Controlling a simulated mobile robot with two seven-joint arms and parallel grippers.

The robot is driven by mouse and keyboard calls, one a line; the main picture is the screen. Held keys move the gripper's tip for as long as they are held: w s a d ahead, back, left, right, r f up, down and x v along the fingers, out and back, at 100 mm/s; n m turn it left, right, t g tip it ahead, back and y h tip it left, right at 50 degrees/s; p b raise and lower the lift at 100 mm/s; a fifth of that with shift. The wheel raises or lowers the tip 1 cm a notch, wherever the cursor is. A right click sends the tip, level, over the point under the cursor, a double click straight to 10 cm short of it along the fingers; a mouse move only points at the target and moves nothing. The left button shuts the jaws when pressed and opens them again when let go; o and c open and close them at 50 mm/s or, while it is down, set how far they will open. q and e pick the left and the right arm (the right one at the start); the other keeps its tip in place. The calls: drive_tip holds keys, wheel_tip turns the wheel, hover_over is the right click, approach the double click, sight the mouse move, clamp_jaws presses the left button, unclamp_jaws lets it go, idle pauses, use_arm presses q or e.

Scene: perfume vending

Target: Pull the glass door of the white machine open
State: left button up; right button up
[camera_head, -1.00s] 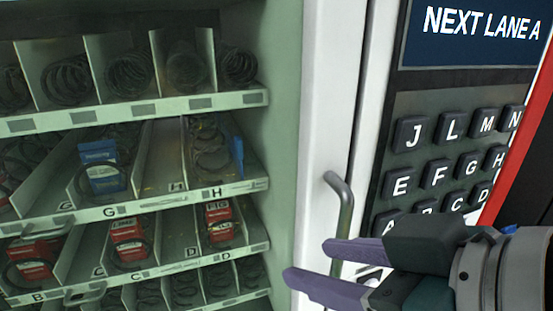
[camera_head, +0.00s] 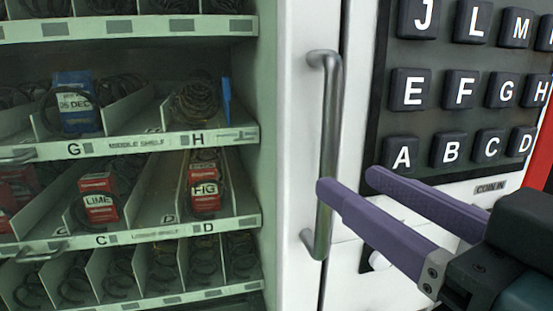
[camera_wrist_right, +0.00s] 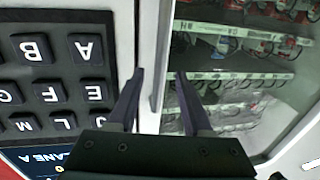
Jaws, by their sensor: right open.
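The white machine's glass door (camera_head: 298,150) covers the shelves and looks shut, with a thin dark seam between its white frame and the keypad panel. A grey upright bar handle (camera_head: 328,110) is on the frame's right edge. My right gripper (camera_head: 346,182) is open, coming from the right at the handle's lower half. One purple finger overlaps the handle in the head view; the other is to its right. In the right wrist view the handle (camera_wrist_right: 159,75) appears between the fingertips (camera_wrist_right: 160,75); I cannot tell whether they touch it. My left gripper is not in view.
A keypad (camera_head: 455,115) with black letter keys is right of the handle, close behind my right fingers. A coin-in label (camera_head: 490,187) is below the keys. Shelves with spiral coils and small boxes, such as the red LIME box (camera_head: 98,202), are behind the door's glass.

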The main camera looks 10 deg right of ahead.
sight(333, 171)
drive_tip(key=x, duration=0.5)
drive_tip(key=shift+w+a+p, duration=0.1)
drive_tip(key=shift+w+p, duration=0.2)
drive_tip(key=shift+p, duration=0.05)
clamp_jaws()
idle(1.2)
